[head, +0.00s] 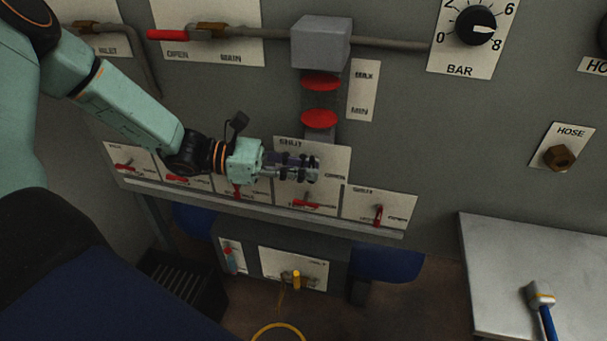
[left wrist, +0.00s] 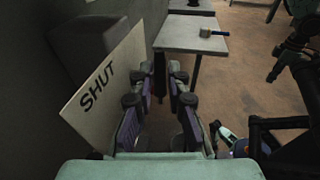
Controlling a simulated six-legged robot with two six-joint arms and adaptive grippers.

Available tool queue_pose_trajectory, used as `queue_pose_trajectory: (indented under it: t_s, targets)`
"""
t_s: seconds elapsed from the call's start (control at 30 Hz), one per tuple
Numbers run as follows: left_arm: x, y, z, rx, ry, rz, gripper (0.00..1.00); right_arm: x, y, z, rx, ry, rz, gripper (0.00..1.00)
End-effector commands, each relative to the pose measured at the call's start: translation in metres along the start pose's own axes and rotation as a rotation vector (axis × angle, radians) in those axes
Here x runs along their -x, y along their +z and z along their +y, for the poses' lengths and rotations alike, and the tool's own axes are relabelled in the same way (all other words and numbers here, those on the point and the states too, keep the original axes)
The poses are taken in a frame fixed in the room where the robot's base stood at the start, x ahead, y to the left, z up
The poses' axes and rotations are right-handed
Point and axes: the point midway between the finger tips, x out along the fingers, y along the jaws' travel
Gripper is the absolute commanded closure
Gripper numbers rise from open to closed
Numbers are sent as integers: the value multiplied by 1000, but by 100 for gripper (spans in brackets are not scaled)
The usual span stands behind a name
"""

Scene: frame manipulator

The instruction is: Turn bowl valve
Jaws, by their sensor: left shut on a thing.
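My left gripper (head: 312,170) reaches in from the left, in front of a pale plate (head: 341,160) marked SHUT at its top and OPEN at its right. The plate also shows at the left in the left wrist view (left wrist: 97,92). The gripper is shut on the bowl valve handle, which its fingers mostly hide in the head view. In the left wrist view, a dark upright piece (left wrist: 159,72) shows between the fingertips of the gripper (left wrist: 160,98). How far the handle is turned cannot be told.
A red-handled valve (head: 305,203) sits just below the gripper, and another (head: 378,214) to its right. A ledge (head: 260,211) runs beneath them. Above is a grey block (head: 320,43) with red discs (head: 320,117) under it. A metal table (head: 510,270) at right bears a blue-handled tool (head: 540,300).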

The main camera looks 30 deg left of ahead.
Motion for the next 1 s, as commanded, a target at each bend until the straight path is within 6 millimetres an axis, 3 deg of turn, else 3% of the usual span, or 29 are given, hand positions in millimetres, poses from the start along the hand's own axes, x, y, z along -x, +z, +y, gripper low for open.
queue_pose_trajectory:
  t_s: [0.57, 0.6, 0.67, 1.0]
  targets:
    - [0, -2, -1, 6, -1, -13, 100, -4, 0, 0, 0, 0, 0, 100]
    - [0, -2, -1, 6, -2, -13, 82, -4, 0, 0, 0, 0, 0, 100]
    - [0, -2, -1, 6, -2, -13, 76, -4, 0, 0, 0, 0, 0, 100]
    - [1, 0, 0, 5, 0, -16, 75, -4, 0, 0, 0, 0, 0, 100]
